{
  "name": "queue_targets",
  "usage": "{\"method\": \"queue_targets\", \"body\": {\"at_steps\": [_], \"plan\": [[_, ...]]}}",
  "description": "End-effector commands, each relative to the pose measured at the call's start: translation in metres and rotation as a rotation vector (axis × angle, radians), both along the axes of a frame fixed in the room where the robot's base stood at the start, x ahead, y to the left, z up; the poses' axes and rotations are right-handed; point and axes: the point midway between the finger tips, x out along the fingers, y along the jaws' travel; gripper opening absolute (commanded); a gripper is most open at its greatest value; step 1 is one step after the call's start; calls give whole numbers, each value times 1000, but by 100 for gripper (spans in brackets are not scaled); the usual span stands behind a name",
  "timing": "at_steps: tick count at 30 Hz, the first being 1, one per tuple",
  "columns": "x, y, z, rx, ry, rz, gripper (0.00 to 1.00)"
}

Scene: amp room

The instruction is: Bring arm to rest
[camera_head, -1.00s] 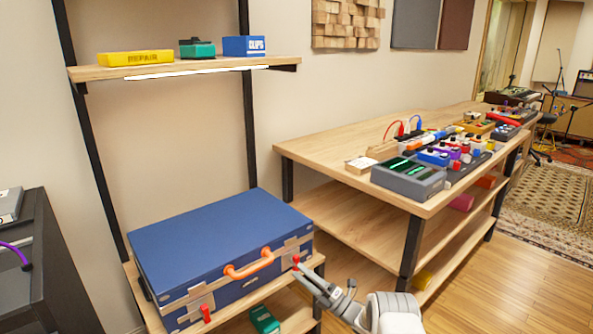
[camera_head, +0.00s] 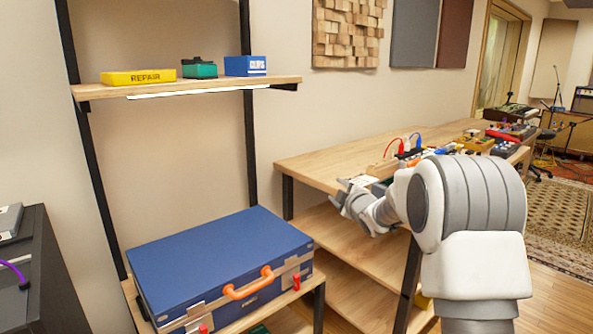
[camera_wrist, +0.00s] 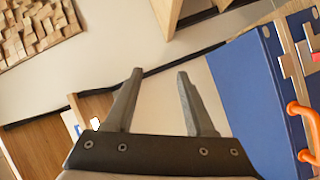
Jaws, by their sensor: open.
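My gripper (camera_wrist: 158,100) is open and empty in the wrist view, its two dark fingers apart with nothing between them. In the head view my arm is raised and folded in front of the wooden workbench (camera_head: 310,172), with the gripper end near the bench's left front edge. The fingers are hard to make out there. The blue case (camera_head: 215,255) with an orange handle (camera_head: 248,284) lies shut on the low shelf to the left. The case also shows at the right of the wrist view (camera_wrist: 250,90), apart from the fingers.
A yellow REPAIR box (camera_head: 138,77), a green pedal (camera_head: 199,68) and a blue CLIPS box (camera_head: 245,66) stand on the upper shelf (camera_head: 200,86). Several pedals cover the bench, partly hidden by my arm. A dark cabinet (camera_head: 50,270) stands at the left edge.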

Motion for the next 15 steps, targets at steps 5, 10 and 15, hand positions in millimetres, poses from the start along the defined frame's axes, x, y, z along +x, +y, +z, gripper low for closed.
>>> {"method": "queue_targets", "body": {"at_steps": [5, 10, 15], "plan": [[-48, -18, 39, 102, 120, -140, 55], [-104, -33, 61, 213, 239, -271, 55], [-169, -43, 71, 333, 357, -399, 55]]}}
